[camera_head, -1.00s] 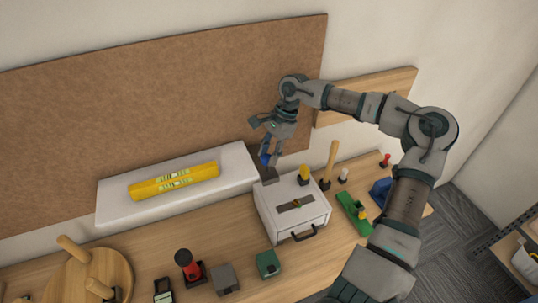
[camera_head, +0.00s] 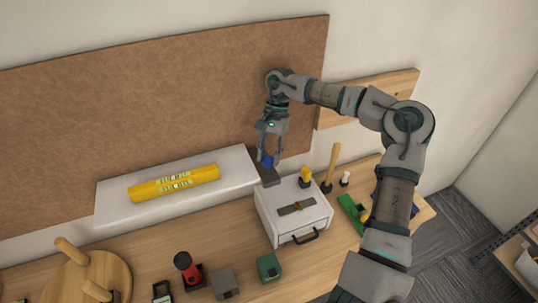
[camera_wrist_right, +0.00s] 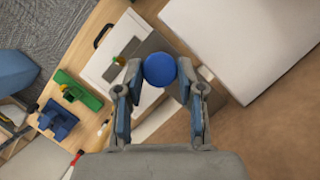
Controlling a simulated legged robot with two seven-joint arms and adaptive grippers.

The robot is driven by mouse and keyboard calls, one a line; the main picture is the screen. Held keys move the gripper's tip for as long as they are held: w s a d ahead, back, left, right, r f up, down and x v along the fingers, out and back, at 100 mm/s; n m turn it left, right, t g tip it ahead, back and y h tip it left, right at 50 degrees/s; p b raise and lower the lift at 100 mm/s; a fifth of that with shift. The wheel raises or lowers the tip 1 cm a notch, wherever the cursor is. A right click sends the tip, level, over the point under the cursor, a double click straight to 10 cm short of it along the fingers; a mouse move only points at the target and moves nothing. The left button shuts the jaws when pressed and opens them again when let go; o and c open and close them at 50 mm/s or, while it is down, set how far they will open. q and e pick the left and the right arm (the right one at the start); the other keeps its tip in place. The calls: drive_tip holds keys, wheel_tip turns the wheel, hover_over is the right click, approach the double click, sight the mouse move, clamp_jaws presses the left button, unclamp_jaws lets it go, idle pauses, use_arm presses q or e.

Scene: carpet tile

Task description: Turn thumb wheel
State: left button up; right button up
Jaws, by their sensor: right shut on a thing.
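A round blue knob (camera_head: 267,162), which looks like the thumb wheel, sits on a dark grey block (camera_head: 270,178) at the back left edge of a white box. My right gripper (camera_head: 270,157) comes down over it from above. In the right wrist view the blue knob (camera_wrist_right: 160,70) lies between the two fingertips of my right gripper (camera_wrist_right: 160,85), which is shut on it. The fingers hide the knob's sides, and no marking shows its angle. My left gripper is not in view.
A mallet (camera_head: 332,165) and a green plane (camera_head: 352,212) stand right. A brown board (camera_head: 170,110) rises behind.

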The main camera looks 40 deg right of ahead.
drive_tip(key=shift+w, duration=0.1)
drive_tip(key=o, duration=0.9)
drive_tip(key=shift+c, duration=0.2)
drive_tip(key=shift+w+d, duration=0.1)
drive_tip(key=shift+d, duration=0.05)
drive_tip(key=shift+f, duration=0.1)
wheel_tip(320, 180, up, 10)
drive_tip(key=shift+w+d+f, duration=0.1)
